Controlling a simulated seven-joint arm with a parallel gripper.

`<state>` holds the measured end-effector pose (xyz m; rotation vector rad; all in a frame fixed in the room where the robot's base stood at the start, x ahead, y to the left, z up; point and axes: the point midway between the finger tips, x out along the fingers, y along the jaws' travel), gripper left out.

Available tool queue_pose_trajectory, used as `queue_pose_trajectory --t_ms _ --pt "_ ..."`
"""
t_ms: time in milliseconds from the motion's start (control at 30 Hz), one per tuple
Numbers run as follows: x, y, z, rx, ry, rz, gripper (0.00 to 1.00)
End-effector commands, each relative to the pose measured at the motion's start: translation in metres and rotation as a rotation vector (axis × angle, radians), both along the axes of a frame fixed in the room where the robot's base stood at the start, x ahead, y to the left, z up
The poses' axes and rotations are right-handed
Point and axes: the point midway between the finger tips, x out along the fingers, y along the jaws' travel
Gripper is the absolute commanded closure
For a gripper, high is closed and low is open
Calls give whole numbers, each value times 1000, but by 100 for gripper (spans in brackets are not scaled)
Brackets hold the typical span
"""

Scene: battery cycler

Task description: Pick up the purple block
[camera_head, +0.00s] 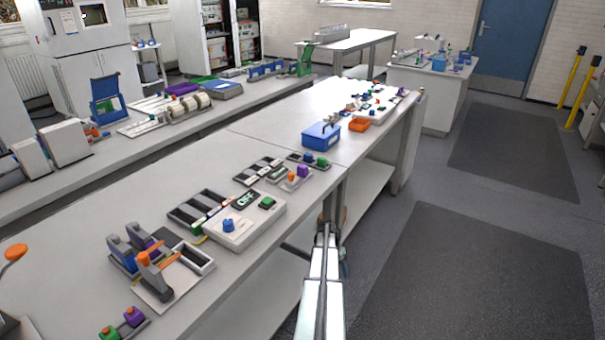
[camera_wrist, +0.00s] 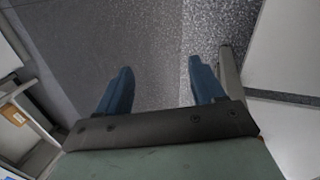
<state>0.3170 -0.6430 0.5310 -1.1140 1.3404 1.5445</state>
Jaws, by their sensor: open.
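Two small purple blocks show in the head view. One purple block (camera_head: 303,170) stands on the bench's right part, on a small tray beside an orange knob-like piece. Another purple block (camera_head: 132,315) stands on a small tray at the bottom left, beside a green block (camera_head: 108,332). I cannot tell which one the task names. My gripper (camera_wrist: 160,66) is open in the wrist view, its two blue fingers wide apart with nothing between them. It faces the grey floor. In the head view my gripper cannot be made out clearly.
A white cycler box (camera_head: 238,222) with an OFF display stands on the bench, near black battery slots. A lever fixture (camera_head: 150,268) stands nearer. A blue box (camera_head: 321,136) and an orange bin (camera_head: 359,124) sit farther back. My arm is beside the bench's right edge, over open floor.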

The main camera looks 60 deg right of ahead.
Motion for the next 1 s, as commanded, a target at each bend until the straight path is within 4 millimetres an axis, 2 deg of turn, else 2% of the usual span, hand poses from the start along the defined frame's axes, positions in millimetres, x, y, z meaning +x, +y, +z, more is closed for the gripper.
queue_pose_trajectory --t_ms 33,200,333,467,567,667,833,1000 --pt "-17 -27 9 -19 1 -44 32" --pt "-71 -90 41 -74 7 -175 32" --pt "-108 -131 76 -114 4 -278 32" --pt "-122 -155 114 -136 -9 -359 32" --pt "-119 -166 148 -142 -29 -411 32" --pt "-104 -172 185 -142 -56 -456 32" --pt "-63 -169 256 -123 -111 -518 32" --pt "-13 -155 327 -92 -166 -544 32"
